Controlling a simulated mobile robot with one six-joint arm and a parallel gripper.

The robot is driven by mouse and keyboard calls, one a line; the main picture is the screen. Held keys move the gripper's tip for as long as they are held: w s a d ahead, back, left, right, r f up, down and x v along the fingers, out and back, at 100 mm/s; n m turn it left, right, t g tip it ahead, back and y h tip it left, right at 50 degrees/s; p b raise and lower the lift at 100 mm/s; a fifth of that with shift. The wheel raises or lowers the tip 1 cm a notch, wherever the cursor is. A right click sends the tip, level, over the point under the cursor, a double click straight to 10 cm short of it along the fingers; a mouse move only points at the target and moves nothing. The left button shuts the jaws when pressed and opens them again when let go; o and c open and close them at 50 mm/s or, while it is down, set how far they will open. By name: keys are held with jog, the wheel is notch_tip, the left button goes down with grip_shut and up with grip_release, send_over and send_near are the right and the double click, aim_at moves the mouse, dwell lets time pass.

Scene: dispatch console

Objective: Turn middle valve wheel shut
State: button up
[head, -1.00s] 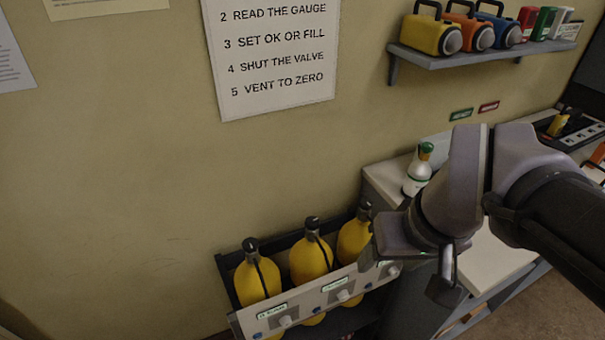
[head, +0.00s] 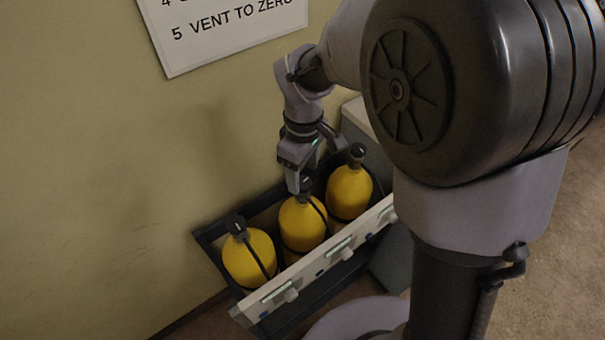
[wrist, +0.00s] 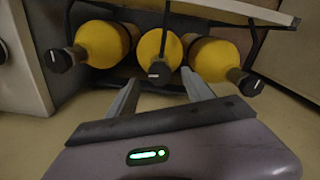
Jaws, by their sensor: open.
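The middle valve wheel (head: 306,186) is a small black knob on top of the middle yellow cylinder (head: 302,222). In the wrist view the wheel (wrist: 159,73) shows a white mark and appears between my two fingertips, with a gap on each side. My gripper (head: 313,172) is open and empty, pointing down over the middle cylinder. Part of the wheel is hidden by a finger in the head view. I cannot tell how far the fingertips are above it.
Yellow cylinders with black knobs stand left (head: 248,258) and right (head: 349,192) of the middle one. All sit in a dark rack with a pale front panel (head: 320,262) bearing small fittings. A wall with a printed sign (head: 222,30) is behind.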

aim_at(303, 185)
notch_tip(303, 185, down, 3)
jog(key=shift+w+r+b, duration=0.1)
jog(key=shift+b, duration=0.2)
grip_shut()
